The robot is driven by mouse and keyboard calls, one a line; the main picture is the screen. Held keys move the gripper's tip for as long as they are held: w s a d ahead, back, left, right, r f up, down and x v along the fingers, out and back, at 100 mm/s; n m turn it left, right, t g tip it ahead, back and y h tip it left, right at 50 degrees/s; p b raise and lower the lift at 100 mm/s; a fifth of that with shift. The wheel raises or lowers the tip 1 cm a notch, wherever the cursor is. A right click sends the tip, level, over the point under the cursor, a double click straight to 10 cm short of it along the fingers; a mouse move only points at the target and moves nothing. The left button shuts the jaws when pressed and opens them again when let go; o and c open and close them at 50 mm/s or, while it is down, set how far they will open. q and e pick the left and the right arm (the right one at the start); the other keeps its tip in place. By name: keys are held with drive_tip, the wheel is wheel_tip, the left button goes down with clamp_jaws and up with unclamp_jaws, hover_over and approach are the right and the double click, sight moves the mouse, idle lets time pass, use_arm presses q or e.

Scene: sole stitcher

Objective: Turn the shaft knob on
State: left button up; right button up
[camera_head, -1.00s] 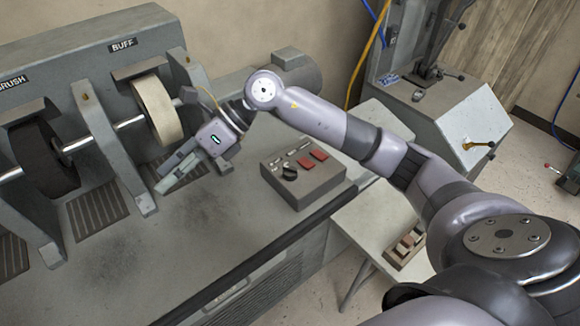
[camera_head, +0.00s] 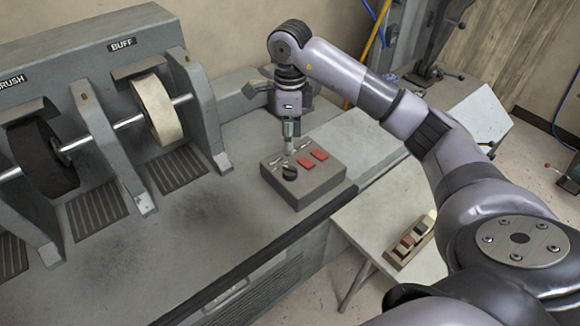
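A grey control box (camera_head: 316,187) sits on the machine's bench top. It carries a dark round knob (camera_head: 289,173) at its front left, two red buttons (camera_head: 313,158) and small silver toggles (camera_head: 275,161). My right gripper (camera_head: 289,150) points down at the back edge of the box's top, just behind the knob and beside the toggles. Its fingers look close together, and I cannot tell whether they touch the box. No label on the knob is readable. My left gripper is not in view.
The machine's shaft (camera_head: 130,122) carries a dark brush wheel and a pale buff wheel (camera_head: 158,108), left of the box. A side table (camera_head: 392,215) with a small block tray (camera_head: 410,243) stands to the right. The bench top left of the box is clear.

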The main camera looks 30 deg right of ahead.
sight(290, 168)
wheel_tip(290, 168, down, 11)
drive_tip(key=shift+r+p, duration=0.1)
drive_tip(key=shift+p, duration=0.6)
drive_tip(key=shift+c, duration=0.3)
drive_tip(key=c, duration=0.8)
